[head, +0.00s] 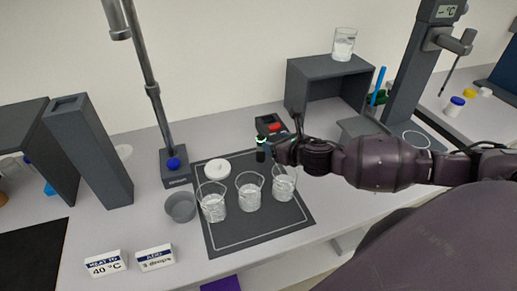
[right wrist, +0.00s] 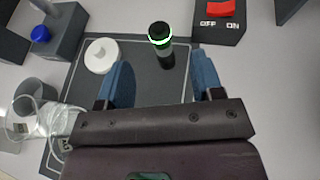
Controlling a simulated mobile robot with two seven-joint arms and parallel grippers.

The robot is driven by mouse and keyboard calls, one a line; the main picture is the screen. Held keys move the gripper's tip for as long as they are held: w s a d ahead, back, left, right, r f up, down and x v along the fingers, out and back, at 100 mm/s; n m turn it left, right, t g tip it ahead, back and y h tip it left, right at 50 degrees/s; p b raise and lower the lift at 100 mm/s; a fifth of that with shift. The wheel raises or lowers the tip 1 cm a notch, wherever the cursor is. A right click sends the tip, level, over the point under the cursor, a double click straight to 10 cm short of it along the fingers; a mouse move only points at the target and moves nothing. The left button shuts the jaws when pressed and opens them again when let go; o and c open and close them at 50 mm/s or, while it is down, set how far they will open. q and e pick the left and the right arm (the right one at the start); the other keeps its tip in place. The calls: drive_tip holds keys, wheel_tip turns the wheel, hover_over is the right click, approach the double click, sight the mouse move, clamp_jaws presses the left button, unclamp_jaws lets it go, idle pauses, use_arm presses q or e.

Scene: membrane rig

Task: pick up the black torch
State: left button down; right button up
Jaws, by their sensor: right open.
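The black torch (right wrist: 161,46) stands upright on the dark mat, with a glowing green ring near its top. It also shows in the head view (head: 260,150), just left of my right gripper. My right gripper (right wrist: 162,84) is open, its two blue-grey fingers apart. In the right wrist view the torch lies beyond the fingertips, in line with the gap between them. In the head view my right gripper (head: 284,150) is beside the torch, and its fingertips are hard to make out. My left gripper is not in view.
Several glass beakers (head: 249,197) stand on the dark mat (head: 225,240), near a white round lid (head: 217,168). A switch box with a red rocker (right wrist: 219,22) is right of the torch. A stand with a blue knob (head: 173,163) and a grey bowl (head: 181,207) are at left.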

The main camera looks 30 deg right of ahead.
sight(263, 137)
drive_tip(key=shift+p+x, duration=0.35)
drive_tip(key=shift+x, duration=4.95)
drive_tip(key=shift+a, duration=0.15)
drive_tip(key=shift+c, duration=0.2)
drive_tip(key=c, duration=1)
